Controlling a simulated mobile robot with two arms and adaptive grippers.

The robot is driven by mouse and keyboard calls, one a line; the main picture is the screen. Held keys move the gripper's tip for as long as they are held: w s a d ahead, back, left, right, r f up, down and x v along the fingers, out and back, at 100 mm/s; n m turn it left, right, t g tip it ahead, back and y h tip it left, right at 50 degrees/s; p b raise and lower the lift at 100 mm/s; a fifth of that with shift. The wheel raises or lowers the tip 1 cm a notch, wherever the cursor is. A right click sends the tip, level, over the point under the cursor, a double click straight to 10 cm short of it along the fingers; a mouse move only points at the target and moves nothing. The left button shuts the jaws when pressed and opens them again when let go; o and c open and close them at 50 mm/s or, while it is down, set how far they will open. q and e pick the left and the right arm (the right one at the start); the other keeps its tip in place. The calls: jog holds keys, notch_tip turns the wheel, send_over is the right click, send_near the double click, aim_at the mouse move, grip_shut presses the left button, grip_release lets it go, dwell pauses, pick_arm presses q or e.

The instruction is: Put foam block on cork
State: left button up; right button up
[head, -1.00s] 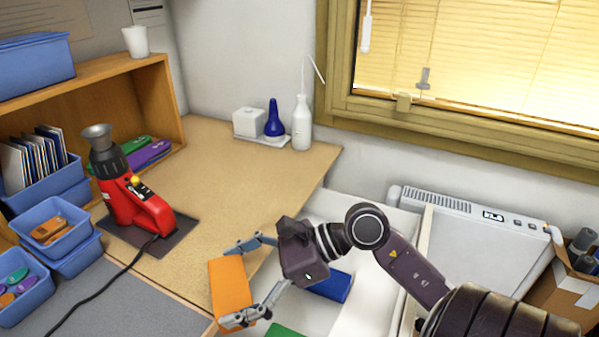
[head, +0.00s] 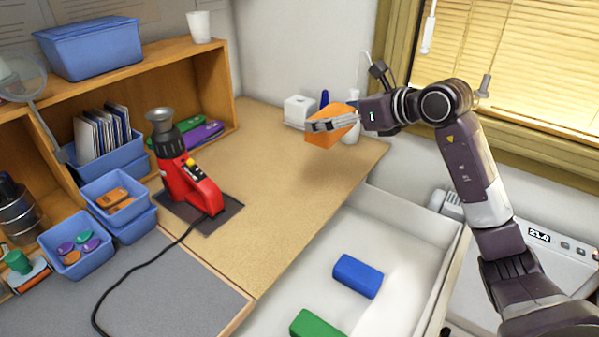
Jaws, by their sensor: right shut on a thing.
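The orange foam block (head: 323,138) is in my right gripper (head: 322,125), whose fingers are shut on it. The gripper holds the block in the air over the far right part of the tan, cork-like bench top (head: 262,160). A soft shadow lies on this surface below the block, and the two look apart. The fingers cover part of the block. My left gripper is not in view.
A red heat tool (head: 188,180) stands on a dark mat at left, with a black cable. A white box (head: 299,110) and bottles stand behind the block. A white tray at lower right holds a blue block (head: 358,276) and a green block (head: 318,327). The bench middle is clear.

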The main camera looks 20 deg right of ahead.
jog(key=shift+w+d+f, duration=0.1)
jog(key=shift+d+f, duration=0.05)
jog(key=shift+f, duration=0.05)
notch_tip(320, 180, down, 19)
jog(key=shift+f+p, duration=0.1)
jog(key=shift+p, duration=0.9)
jog(key=shift+f, duration=0.1)
jog(key=o, duration=0.7)
jog(key=shift+f, duration=0.1)
jog(key=shift+o, duration=0.8)
